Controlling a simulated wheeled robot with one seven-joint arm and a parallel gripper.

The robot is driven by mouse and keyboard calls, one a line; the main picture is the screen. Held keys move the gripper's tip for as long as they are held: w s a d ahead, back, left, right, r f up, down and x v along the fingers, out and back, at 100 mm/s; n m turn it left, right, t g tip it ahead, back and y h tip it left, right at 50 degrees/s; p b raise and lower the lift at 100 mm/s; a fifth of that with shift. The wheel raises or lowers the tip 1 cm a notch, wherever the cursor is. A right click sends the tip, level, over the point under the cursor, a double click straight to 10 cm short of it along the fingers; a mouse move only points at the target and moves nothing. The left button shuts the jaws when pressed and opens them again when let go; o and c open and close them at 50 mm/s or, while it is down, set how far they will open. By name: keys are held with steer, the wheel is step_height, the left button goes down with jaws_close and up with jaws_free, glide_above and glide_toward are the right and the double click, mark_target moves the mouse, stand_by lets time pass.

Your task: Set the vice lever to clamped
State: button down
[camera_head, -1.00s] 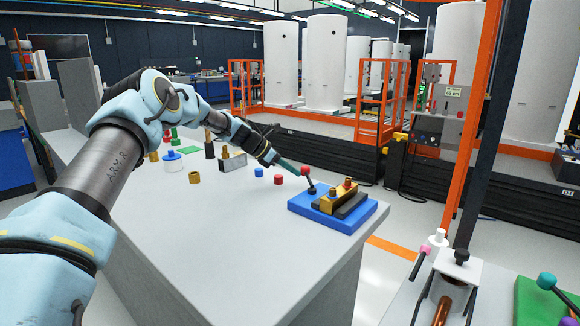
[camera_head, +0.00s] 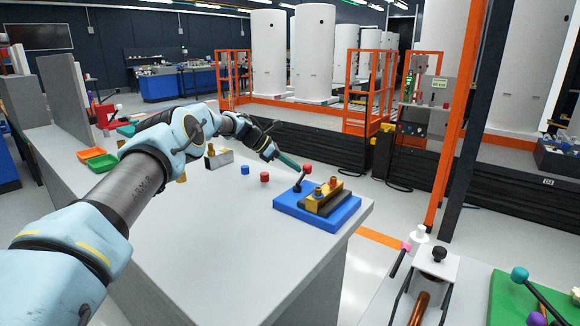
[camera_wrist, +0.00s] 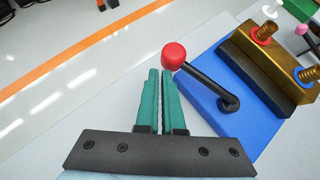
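The vice has a blue base (camera_head: 335,218) and brass jaws (camera_head: 323,196), and sits at the near right corner of the grey bench. Its lever (camera_head: 303,179) is a black rod with a red knob (camera_head: 308,169). In the wrist view the rod (camera_wrist: 208,84) runs from a pivot on the blue base up to the red knob (camera_wrist: 174,55). My gripper (camera_head: 295,166) is beside the knob. In the wrist view my teal fingers (camera_wrist: 161,73) are together with a thin gap, just left of the knob, holding nothing. I cannot tell whether they touch it.
A blue (camera_head: 245,170) and a red small cylinder (camera_head: 264,177) stand on the bench left of the vice. Green (camera_head: 103,163) and orange trays (camera_head: 90,153) lie further left. An orange post (camera_head: 455,130) rises beyond the right end. A second table holds a white clamp (camera_head: 437,262).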

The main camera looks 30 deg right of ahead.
steer(key=shift+s+d, duration=0.2)
steer(key=shift+d, duration=0.1)
stand_by(0.4)
